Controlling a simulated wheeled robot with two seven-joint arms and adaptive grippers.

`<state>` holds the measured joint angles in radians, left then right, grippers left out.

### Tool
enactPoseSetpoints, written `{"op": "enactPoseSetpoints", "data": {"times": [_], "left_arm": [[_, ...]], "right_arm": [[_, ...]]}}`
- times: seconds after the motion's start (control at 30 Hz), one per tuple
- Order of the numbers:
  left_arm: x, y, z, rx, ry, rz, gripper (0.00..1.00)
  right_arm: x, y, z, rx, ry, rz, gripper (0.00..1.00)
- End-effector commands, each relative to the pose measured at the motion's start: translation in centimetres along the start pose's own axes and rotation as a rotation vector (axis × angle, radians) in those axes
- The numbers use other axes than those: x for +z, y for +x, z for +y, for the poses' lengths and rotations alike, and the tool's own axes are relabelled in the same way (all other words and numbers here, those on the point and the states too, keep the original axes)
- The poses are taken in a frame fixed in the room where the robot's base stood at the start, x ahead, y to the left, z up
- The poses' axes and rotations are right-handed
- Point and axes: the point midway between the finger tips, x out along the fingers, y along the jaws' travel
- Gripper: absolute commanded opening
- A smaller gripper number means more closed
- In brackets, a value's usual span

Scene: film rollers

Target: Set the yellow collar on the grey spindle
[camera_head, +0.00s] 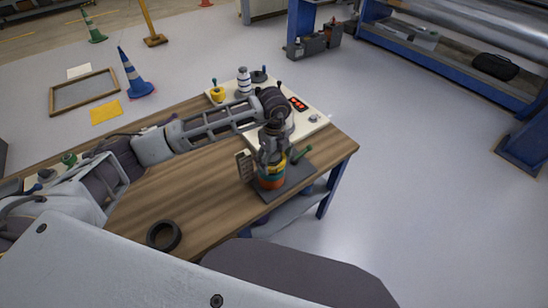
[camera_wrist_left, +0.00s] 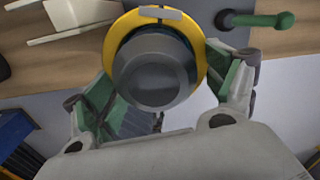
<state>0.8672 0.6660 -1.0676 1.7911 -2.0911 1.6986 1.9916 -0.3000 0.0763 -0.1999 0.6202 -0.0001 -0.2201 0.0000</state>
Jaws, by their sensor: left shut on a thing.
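My left gripper (camera_head: 272,156) points down over a banded stack on a dark base plate (camera_head: 297,183) near the table's right end. In the left wrist view its green-padded fingers (camera_wrist_left: 172,88) are shut on the yellow collar (camera_wrist_left: 197,47), one on each side. The dark grey spindle (camera_wrist_left: 153,75) shows inside the collar, its round end towards the camera, so the collar is around it. In the head view the yellow collar (camera_head: 279,161) is partly hidden by the fingers, above an orange-red band (camera_head: 271,184). Whether the collar rests on the bands below cannot be told.
A green-handled lever (camera_head: 301,153) stands close right of the stack, and a grey slotted piece (camera_head: 244,166) close left. A black ring (camera_head: 163,236) lies at the front edge. The wooden table (camera_head: 190,195) is bare between.

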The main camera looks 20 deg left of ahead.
Motion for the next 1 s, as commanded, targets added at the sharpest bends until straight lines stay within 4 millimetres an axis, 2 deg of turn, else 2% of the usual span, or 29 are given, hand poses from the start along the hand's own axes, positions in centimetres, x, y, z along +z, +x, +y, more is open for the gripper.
{"op": "enactPoseSetpoints", "data": {"times": [0.4,0.9,0.93,1.0], "left_arm": [[0.0,1.7,0.0,0.000,0.000,0.000,0.60],[0.0,2.0,0.0,0.000,0.000,0.000,0.60],[0.0,2.0,0.0,0.000,0.000,0.000,0.87],[0.0,2.0,0.0,0.000,0.000,0.000,0.96]], "right_arm": [[0.2,1.3,0.3,0.003,-0.001,-0.001,0.40],[0.2,1.4,0.5,0.006,-0.002,-0.001,0.40],[0.2,1.4,0.5,0.006,-0.002,-0.001,0.40],[0.2,1.4,0.5,0.006,-0.002,-0.001,0.40]]}}
